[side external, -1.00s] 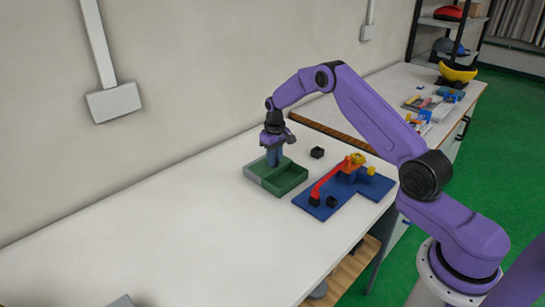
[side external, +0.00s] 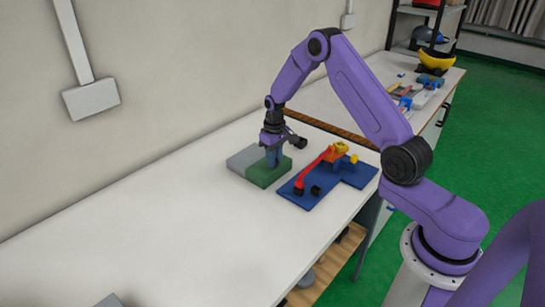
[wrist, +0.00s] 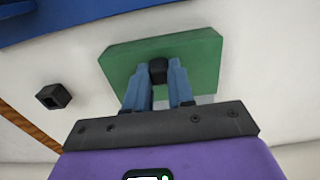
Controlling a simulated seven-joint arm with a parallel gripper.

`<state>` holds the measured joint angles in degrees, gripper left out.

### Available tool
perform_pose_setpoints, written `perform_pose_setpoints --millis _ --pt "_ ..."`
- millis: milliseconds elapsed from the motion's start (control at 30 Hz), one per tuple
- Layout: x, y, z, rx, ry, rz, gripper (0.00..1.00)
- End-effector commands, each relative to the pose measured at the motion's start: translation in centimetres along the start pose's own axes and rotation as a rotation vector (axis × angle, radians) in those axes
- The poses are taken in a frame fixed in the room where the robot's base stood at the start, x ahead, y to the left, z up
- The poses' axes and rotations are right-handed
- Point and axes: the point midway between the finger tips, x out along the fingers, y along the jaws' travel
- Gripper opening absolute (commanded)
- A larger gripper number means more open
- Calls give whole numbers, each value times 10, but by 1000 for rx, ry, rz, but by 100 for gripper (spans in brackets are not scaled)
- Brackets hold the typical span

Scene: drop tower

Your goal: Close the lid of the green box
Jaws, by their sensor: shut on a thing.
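The green box (side external: 268,174) stands on the white bench in the side view. It shows a flat green part at right and a flat grey part (side external: 243,158) at left; I see no open hollow. In the wrist view a flat green panel (wrist: 195,57) with a small black knob (wrist: 158,71) lies at my fingertips. My gripper (wrist: 160,80) has its blue fingers shut on the black knob, one on each side. In the side view my gripper (side external: 273,158) points down at the box and hides part of its top. Whether the lid is fully seated is unclear.
A blue board (side external: 312,190) with a red and yellow toy arm (side external: 320,165) stands right of the box. A brown strip (side external: 335,131) runs behind.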

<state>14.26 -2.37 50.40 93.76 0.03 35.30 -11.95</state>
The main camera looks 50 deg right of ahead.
Motion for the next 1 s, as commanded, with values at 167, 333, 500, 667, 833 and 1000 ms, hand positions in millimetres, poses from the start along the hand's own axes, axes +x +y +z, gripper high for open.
perform_pose_setpoints --millis 167,333,500,667,833,1000 --pt "0 1 5 2 -18 -3 39" --pt "0 1 4 2 -14 -2 49" --pt "0 0 3 1 -11 -2 49" --pt "-13 0 2 1 -8 -1 49" --pt "-44 1 1 1 -5 -1 49" --pt "-81 1 1 1 -5 -1 49"
